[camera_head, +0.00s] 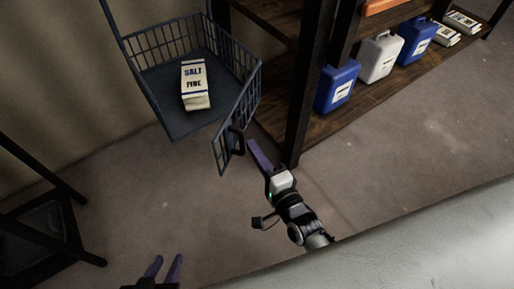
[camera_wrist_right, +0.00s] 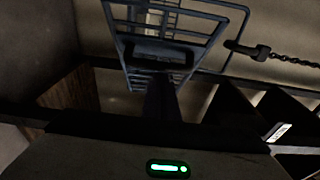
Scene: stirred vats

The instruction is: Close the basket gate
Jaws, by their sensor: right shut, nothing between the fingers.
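The blue-grey wire basket (camera_head: 165,75) hangs at the upper left in the head view. Its barred gate (camera_head: 250,98) stands open, swung out past the floor's front edge, with a dark handle (camera_head: 238,141) on it. My right gripper (camera_head: 252,146) is shut and empty, its purple fingertips close beside the handle; whether they touch it I cannot tell. In the right wrist view, the gate (camera_wrist_right: 188,78) and its handle (camera_wrist_right: 160,55) are ahead of the dark fingers. My left gripper (camera_head: 165,270) is open and empty at the bottom, far from the basket.
A white "SALT FINE" packet (camera_head: 196,86) lies in the basket. A shelf with a dark post (camera_head: 302,105) stands just right of the gate, holding blue and white jugs (camera_head: 380,58). A black frame (camera_head: 45,225) is at lower left. A chain (camera_wrist_right: 295,60) shows in the wrist view.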

